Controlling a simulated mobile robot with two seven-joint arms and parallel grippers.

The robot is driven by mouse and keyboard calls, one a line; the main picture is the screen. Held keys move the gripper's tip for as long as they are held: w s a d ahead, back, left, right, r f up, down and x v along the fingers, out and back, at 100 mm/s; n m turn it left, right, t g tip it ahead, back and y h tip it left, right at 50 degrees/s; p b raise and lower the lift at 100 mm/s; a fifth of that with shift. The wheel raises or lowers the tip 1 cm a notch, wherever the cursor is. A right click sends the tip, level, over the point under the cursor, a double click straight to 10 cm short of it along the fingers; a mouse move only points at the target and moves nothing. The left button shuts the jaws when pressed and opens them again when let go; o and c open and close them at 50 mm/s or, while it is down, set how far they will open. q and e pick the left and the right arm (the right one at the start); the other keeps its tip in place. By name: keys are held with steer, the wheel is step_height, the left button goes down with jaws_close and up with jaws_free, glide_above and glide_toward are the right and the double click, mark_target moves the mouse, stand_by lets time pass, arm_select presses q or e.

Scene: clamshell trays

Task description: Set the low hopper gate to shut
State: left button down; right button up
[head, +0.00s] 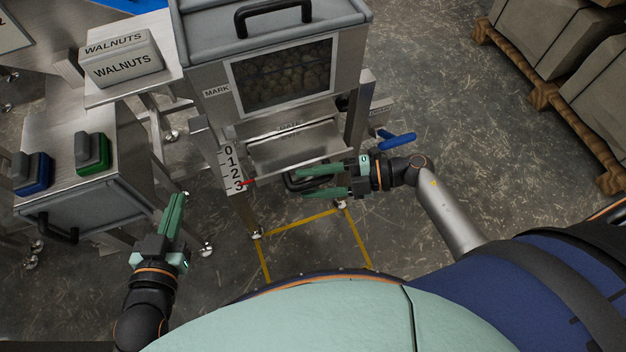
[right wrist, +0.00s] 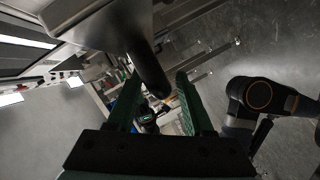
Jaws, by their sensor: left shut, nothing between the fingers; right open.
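The steel hopper (head: 355,60) has a window with brown contents and a "MARK" label. Its low gate (head: 295,150) is a steel plate at the bottom. A dark bar handle (head: 292,184) is at the gate's lower front. A 0-to-3 scale (head: 231,165) stands left of it, with a red pointer (head: 250,182) near the 3. My right gripper (head: 303,183) is open at the handle, partly covering it. In the right wrist view the dark handle (right wrist: 148,70) reaches between the open fingers; contact cannot be told. My left gripper (head: 177,198) is shut and empty, left of the hopper.
A blue lever (head: 397,140) sticks out on the hopper's right, close to my right wrist. A WALNUTS block (head: 121,62) stands on a table at left. Green (head: 91,152) and blue (head: 31,172) blocks sit on a cabinet. Yellow lines (head: 302,223) mark free floor below the hopper.

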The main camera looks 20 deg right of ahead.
jaws_close()
stand_by(0.3)
stand_by(1.1)
